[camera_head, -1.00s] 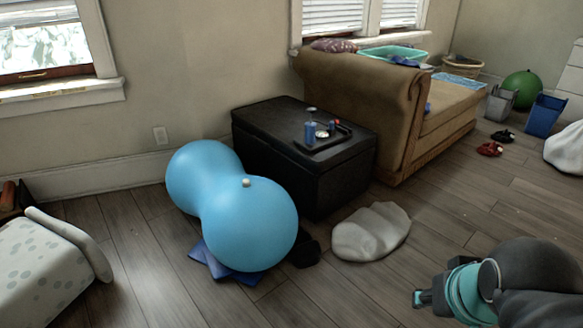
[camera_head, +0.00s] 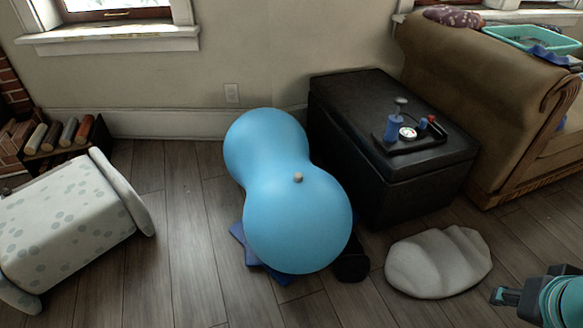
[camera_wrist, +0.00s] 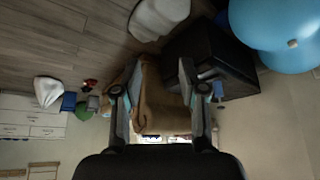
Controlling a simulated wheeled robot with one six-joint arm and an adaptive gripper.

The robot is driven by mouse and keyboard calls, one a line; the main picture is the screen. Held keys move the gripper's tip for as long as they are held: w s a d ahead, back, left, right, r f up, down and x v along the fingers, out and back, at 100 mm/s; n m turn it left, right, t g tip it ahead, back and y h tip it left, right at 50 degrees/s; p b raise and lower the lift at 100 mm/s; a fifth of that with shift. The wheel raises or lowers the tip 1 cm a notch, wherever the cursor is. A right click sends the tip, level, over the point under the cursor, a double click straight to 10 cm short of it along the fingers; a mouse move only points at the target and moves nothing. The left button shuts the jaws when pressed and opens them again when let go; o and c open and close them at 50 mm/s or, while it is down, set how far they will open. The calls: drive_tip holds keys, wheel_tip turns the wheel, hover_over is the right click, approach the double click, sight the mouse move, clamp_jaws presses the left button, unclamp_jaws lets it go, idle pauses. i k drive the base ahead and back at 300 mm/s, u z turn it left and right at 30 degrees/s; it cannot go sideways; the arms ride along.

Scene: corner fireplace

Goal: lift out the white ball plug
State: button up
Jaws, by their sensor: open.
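The white ball plug (camera_head: 298,177) is a small pale knob on top of the front lobe of a blue peanut-shaped ball (camera_head: 300,225). In the wrist view the plug (camera_wrist: 292,43) shows small at the upper right, on the blue ball (camera_wrist: 262,22). My gripper (camera_head: 500,294) is at the lower right of the head view, well right of the ball and partly cut off by the frame. In the wrist view my gripper's two fingers (camera_wrist: 160,85) are spread apart with nothing between them.
A black ottoman (camera_head: 335,100) stands right behind the ball, with a tray (camera_head: 418,143) holding a blue pump (camera_head: 393,127). A pale cushion (camera_head: 438,264) lies on the floor between the ball and my gripper.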

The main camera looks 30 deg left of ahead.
sight(298, 176)
drive_tip(key=u, duration=0.55)
drive_tip(key=i, duration=0.8)
drive_tip(key=u, duration=0.6)
